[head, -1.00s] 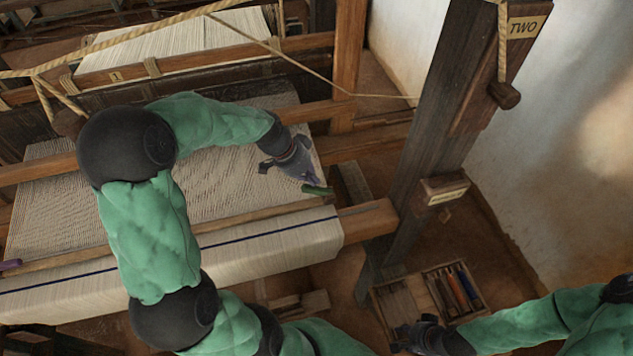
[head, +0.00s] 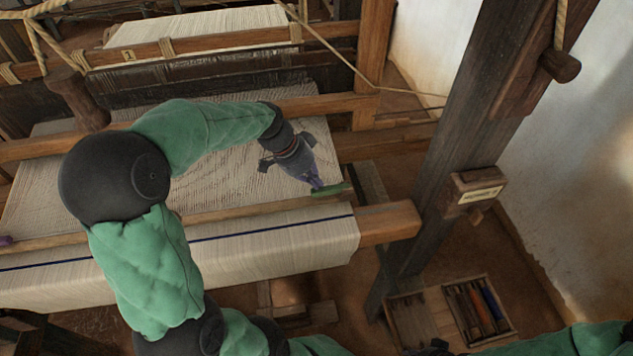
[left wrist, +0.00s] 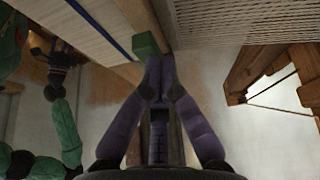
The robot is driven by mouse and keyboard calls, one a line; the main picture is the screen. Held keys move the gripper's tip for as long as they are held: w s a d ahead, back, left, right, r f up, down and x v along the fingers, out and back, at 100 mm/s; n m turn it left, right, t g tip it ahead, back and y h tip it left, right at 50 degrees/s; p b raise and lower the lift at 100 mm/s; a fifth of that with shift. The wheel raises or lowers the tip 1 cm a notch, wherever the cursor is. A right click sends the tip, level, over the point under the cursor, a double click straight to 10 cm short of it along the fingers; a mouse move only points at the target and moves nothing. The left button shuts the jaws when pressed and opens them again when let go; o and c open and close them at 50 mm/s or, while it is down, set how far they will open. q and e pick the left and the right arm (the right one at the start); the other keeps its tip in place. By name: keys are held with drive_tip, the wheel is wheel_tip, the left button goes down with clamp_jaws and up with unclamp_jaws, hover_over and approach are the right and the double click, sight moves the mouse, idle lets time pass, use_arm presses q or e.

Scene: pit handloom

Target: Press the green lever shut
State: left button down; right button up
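The green lever (head: 334,189) is a short bar at the right end of the wooden beam along the near edge of the woven cloth. My left gripper (head: 317,185) is over the cloth's right edge, its fingertips at the lever's left end. In the left wrist view the two purple fingers (left wrist: 160,68) are together, with nothing visible between them. The green lever's end (left wrist: 146,44) shows just beyond the tips, slightly left; I cannot tell whether they touch. My right gripper (head: 436,349) is mostly cut off at the bottom edge.
The cloth roll (head: 240,249) with a blue stripe runs below the beam. A thick dark post (head: 460,140) with a small labelled box (head: 477,189) stands to the right. A divided wooden tray (head: 427,319) with coloured sticks lies on the floor beside it.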

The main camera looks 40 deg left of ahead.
use_arm(q)
drive_tip(key=shift+s+d+f, duration=0.15)
drive_tip(key=shift+s+f, duration=0.05)
drive_tip(key=shift+f, duration=0.25)
use_arm(e)
drive_tip(key=shift+f, duration=0.15)
